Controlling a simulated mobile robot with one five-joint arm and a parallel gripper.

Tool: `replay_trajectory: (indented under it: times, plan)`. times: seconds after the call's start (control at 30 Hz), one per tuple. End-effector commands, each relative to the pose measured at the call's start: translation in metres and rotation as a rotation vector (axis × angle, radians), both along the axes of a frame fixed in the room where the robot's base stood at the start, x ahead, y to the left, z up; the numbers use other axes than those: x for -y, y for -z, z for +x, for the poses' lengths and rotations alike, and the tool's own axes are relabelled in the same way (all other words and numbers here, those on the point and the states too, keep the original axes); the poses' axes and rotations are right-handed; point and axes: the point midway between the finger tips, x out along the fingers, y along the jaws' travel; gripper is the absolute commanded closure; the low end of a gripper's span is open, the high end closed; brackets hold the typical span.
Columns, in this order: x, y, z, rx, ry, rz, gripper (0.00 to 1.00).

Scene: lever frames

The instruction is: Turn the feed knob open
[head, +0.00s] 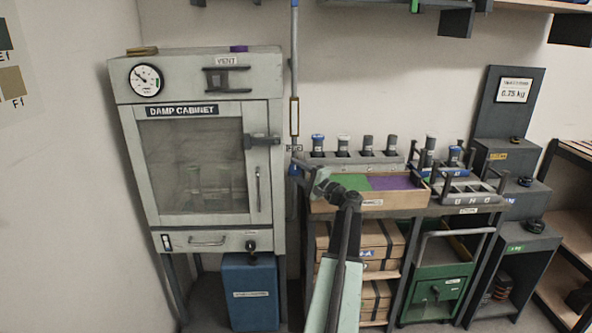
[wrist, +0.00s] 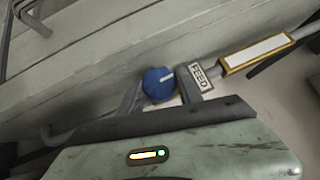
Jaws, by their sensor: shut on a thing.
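The blue feed knob (wrist: 156,87) sits between the two dark fingers of my gripper (wrist: 161,92) in the wrist view. My gripper is shut on it, one finger on each side. A white line on the knob points right, roughly along the pipe. A FEED label (wrist: 202,78) is just right of the knob.
The damp cabinet (head: 125,180) stands close on the left, its door shut. A wooden tray (head: 375,203) with green and purple sections sits on the rack to the right. Several capped cylinders stand behind it. A blue bin (head: 250,285) is below the cabinet.

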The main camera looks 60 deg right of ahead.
Motion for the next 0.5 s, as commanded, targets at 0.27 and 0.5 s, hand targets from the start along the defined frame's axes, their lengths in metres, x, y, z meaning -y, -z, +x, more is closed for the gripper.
replay_trajectory:
  times: [0.27, 0.5]
  plan:
    - [-0.0003, -0.0076, -0.0007, -0.136, 0.0, -0.096, 0.99]
    - [-0.0008, -0.0072, -0.0005, -0.268, -0.001, -0.19, 0.99]
